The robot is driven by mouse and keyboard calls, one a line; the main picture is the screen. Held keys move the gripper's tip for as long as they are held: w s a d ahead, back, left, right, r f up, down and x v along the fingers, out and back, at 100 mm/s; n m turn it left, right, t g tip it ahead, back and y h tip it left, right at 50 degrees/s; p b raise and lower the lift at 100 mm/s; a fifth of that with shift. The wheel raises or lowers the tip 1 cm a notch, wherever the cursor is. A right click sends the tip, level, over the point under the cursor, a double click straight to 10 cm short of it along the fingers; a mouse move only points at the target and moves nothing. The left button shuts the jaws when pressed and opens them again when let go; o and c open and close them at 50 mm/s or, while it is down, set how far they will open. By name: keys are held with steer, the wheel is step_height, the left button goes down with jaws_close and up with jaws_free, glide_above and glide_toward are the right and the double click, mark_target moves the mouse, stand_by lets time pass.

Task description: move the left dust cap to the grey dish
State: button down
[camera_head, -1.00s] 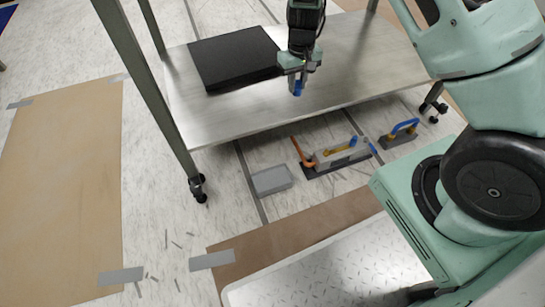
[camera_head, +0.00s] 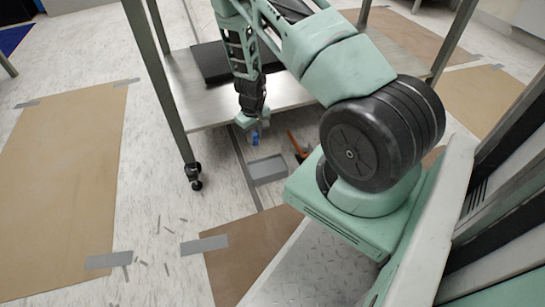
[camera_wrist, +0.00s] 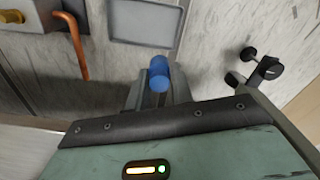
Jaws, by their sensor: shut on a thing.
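My gripper (camera_head: 250,121) is shut on a blue dust cap (camera_head: 256,137). The cap also shows between the fingers in the wrist view (camera_wrist: 159,72). The grey dish (camera_head: 267,180) lies on the floor, just below and slightly right of the cap in the head view. The dish (camera_wrist: 145,35) shows beyond the cap in the wrist view, and its visible inside looks empty. The cap is held above the floor, apart from the dish.
A metal table (camera_head: 205,109) bears a black slab (camera_head: 208,60), partly hidden by my arm. A table leg ends in a black caster (camera_head: 194,177) left of the dish. An orange handle (camera_head: 296,143) stands right of it. My arm hides most of the floor further right.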

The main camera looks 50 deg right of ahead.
steer(key=shift+m, duration=0.4)
steer(key=shift+s+d+f+b, duration=0.75)
steer(key=shift+s+f+b, duration=0.15)
steer(key=shift+f, duration=0.9)
steer(key=shift+s+d+f+b, duration=0.75)
steer(key=shift+s+f+b, duration=0.15)
steer(key=shift+f, duration=0.85)
steer(key=shift+s+d+f+b, duration=0.75)
steer(key=shift+s+f+b, duration=0.15)
steer(key=shift+f, duration=0.9)
steer(key=shift+f+b, duration=0.65)
steer(key=shift+f, duration=0.25)
steer(key=shift+f, duration=0.3)
steer(key=c, duration=0.7)
jaws_free()
steer(key=shift+d+r, duration=0.1)
